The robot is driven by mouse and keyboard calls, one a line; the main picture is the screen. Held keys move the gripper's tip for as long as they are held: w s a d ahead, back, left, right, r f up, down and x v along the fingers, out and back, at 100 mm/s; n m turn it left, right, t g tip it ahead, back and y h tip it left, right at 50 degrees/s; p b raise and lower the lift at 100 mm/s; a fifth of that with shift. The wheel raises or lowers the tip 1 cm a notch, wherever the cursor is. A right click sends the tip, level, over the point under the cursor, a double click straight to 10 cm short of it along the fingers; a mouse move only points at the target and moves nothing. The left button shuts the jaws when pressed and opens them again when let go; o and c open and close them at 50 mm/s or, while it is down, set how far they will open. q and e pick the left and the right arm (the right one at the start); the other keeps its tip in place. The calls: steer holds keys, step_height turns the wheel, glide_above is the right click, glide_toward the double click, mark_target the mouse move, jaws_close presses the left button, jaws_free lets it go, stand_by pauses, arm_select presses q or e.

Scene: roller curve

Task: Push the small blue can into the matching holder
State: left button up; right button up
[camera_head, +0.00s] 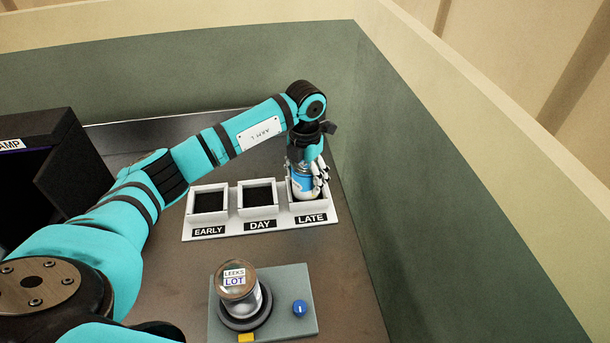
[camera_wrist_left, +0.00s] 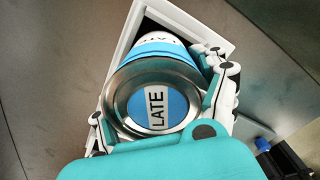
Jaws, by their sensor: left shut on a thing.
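The small blue can (camera_head: 301,184) is at the LATE holder (camera_head: 314,207), the right one of three white square holders. Its silver lid with a blue and white LATE label faces the left wrist camera (camera_wrist_left: 155,108). My left gripper (camera_head: 308,178) is shut around the can from above. In the left wrist view its fingers (camera_wrist_left: 165,110) lie on both sides of the can, and the white holder rim (camera_wrist_left: 122,45) shows behind it. How deep the can sits is hidden by the fingers. My right gripper is not in view.
The EARLY holder (camera_head: 208,217) and DAY holder (camera_head: 257,212) are empty. A glass jar labelled LEEKS LOT (camera_head: 238,288) stands on a grey-green base with a blue knob (camera_head: 299,308). A dark box (camera_head: 55,170) stands at left. A green wall (camera_head: 430,190) runs close along the right.

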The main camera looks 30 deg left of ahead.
mark_target(305, 163)
arm_select(q)
steer(key=shift+f, duration=0.2)
steer(key=shift+f+b, duration=0.3)
steer(key=shift+b, duration=0.05)
stand_by(0.6)
steer(key=o, duration=1.4)
steer(key=shift+r, duration=0.1)
steer(key=shift+r+p, duration=1.25)
steer(key=shift+r, duration=0.65)
steer(key=shift+r+p, duration=1.6)
steer(key=shift+r, duration=0.95)
